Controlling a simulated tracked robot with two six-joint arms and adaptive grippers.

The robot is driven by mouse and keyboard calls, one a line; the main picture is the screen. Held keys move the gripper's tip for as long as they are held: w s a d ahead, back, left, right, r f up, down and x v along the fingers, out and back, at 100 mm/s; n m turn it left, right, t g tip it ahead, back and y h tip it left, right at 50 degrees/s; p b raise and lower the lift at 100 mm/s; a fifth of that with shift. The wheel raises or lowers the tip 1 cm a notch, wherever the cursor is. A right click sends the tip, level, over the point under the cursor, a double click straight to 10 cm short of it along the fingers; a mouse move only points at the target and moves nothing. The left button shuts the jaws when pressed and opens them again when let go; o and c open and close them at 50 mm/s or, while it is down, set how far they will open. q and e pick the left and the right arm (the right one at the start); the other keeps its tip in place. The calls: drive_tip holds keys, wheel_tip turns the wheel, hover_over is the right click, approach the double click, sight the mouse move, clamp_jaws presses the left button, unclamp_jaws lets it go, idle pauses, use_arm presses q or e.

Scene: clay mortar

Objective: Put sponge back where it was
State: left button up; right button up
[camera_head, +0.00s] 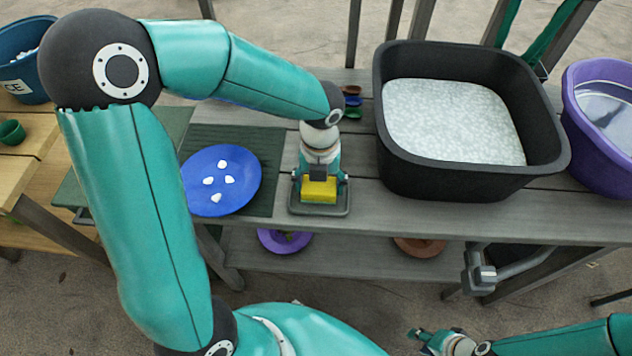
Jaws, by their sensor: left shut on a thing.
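The yellow sponge (319,190) is at a small grey-green tray (321,210) on the grey wooden table. My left gripper (320,181) points down over the tray and is shut on the sponge, with a finger on each side of it. The sponge is low over or on the tray; I cannot tell whether it touches the bottom. My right gripper (424,340) is low at the bottom edge of the view, away from the table; its fingers are too small and angled to read.
A blue plate (221,181) with several white pieces lies on a dark green mat (262,142) left of the tray. A large black tub (455,178) with pale contents stands right. A purple bucket (596,150) is at far right. Small coloured dishes (353,101) sit behind my gripper.

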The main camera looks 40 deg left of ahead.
use_arm(q)
drive_tip(key=shift+f, duration=0.2)
drive_tip(key=o, duration=1.2)
wheel_tip(320, 180, up, 12)
drive_tip(key=p, duration=0.2)
drive_tip(key=shift+r, duration=0.1)
